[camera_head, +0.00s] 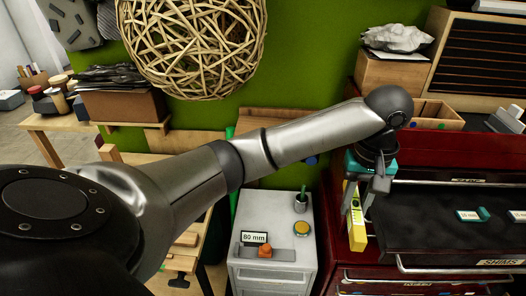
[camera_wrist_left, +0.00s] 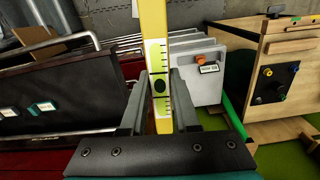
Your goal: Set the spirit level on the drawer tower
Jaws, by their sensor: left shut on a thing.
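The yellow spirit level (camera_head: 356,222) hangs upright, long side vertical, in my left gripper (camera_head: 366,188). In the left wrist view the spirit level (camera_wrist_left: 155,30) stands between the two fingers (camera_wrist_left: 158,92), which are shut on it, with its scale and dark round vial facing me. The pale grey drawer tower (camera_head: 262,213) stands to the left of and below the gripper in the head view. The drawer tower also shows in the left wrist view (camera_wrist_left: 205,85), right of the level. The level is apart from the tower top. My right gripper is not in view.
The red tool chest (camera_head: 335,240) with open dark drawers (camera_head: 450,235) stands right of the tower. A woven cane ball (camera_head: 195,45) hangs above.

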